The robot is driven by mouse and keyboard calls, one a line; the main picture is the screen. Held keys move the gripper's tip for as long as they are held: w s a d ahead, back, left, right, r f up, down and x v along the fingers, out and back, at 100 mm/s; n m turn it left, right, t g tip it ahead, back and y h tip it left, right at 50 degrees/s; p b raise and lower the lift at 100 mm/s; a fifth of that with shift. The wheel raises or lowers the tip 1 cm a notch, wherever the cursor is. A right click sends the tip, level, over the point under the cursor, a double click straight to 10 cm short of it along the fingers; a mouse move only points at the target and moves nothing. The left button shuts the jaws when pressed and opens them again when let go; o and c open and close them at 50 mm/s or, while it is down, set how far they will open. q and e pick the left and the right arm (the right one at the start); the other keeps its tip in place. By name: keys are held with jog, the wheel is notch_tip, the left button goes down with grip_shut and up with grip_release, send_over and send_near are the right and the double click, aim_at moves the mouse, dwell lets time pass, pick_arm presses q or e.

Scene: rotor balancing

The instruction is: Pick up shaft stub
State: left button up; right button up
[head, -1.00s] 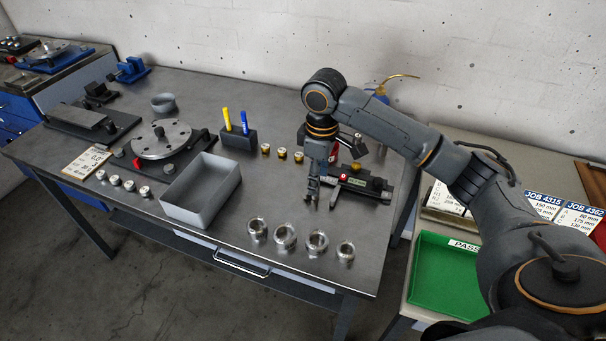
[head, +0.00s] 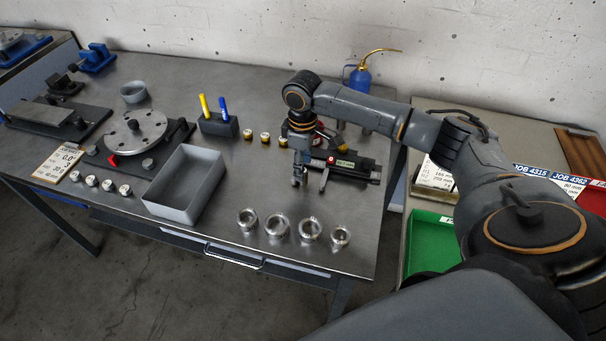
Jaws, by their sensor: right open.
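My right gripper (head: 298,182) points down over the right half of the steel bench (head: 262,185), open and empty. Its fingers are small in this view. Several short ring-like metal parts (head: 279,226) stand in a row near the front edge, in front of the gripper. Two grey upright cylinders, one of them here (head: 367,129), stand behind my right forearm and are partly hidden. They look like shaft stubs, but I cannot tell for sure. My left gripper is out of view.
A black device with a green label (head: 345,163) lies just right of the gripper. Brass pieces (head: 265,138) and a marker block (head: 218,125) stand behind-left. A grey bin (head: 187,184) and disc fixture (head: 135,134) stand left. A blue oil can (head: 360,78) stands at the back.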

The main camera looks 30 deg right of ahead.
notch_tip(320, 180, down, 2)
jog(key=shift+w+d+f, duration=0.1)
jog(key=shift+f, duration=0.55)
jog(key=shift+r, duration=0.1)
jog(key=c, duration=0.4)
grip_shut()
jog(key=shift+r, duration=0.6)
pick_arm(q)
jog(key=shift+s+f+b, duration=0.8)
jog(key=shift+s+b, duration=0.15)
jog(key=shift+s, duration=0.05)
pick_arm(e)
jog(key=s+a+r, duration=0.5)
jog(key=s+r, duration=0.6)
jog(key=s, duration=0.2)
jog(key=shift+r, duration=0.4)
